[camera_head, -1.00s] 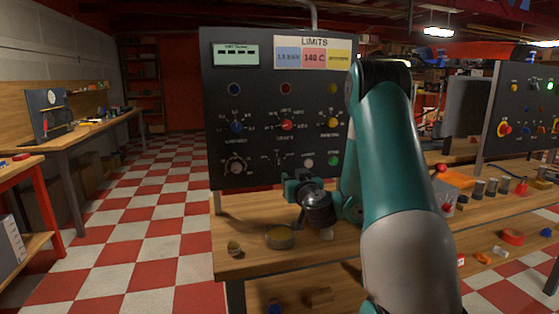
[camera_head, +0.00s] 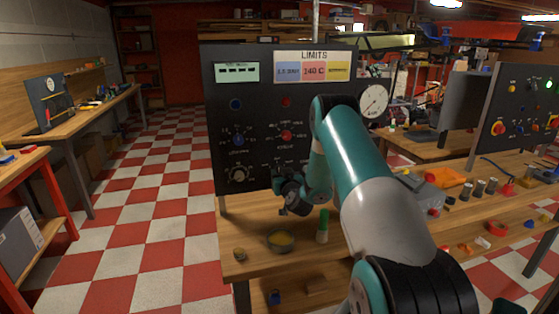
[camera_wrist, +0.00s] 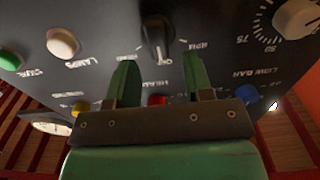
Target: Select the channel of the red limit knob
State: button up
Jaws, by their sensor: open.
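The red limit knob (camera_head: 286,136) sits mid-panel on the dark LIMITS panel (camera_head: 262,107), right of a blue knob (camera_head: 238,139). In the wrist view, which shows the panel upside down, a red part (camera_wrist: 157,100) is mostly hidden behind my gripper. A black selector knob (camera_wrist: 156,38) there has printed labels around it. My gripper (camera_wrist: 158,61) is open. Its green fingertips lie either side of the line to the selector knob, which shows just beyond them and is not between them. In the head view my gripper (camera_head: 288,190) is low before the panel.
A cream knob (camera_wrist: 297,18), a white button (camera_wrist: 62,42) and a green button (camera_wrist: 10,57) flank the selector. On the bench below stand a yellow-filled bowl (camera_head: 281,241) and a green-and-white bottle (camera_head: 322,226). My arm covers the panel's right part.

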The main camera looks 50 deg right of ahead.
aim_at(278, 172)
jog(key=shift+p+x, duration=0.6)
jog(key=shift+x, duration=0.8)
jog(key=shift+c, duration=0.5)
grip_shut()
jog(key=shift+d+f+m+b, duration=0.1)
jog(key=shift+m+b, duration=0.25)
jog(key=shift+m, duration=0.05)
jog(key=m+b, duration=0.1)
jog(key=m, duration=0.2)
jog(key=m+b, duration=0.1)
jog(key=m, duration=0.3)
jog(key=m+b, duration=0.2)
jog(key=m, duration=0.2)
jog(key=shift+s+d+f, duration=0.2)
jog(key=shift+s+d, duration=0.1)
jog(key=shift+d, duration=0.1)
jog(key=shift+m, duration=0.3)
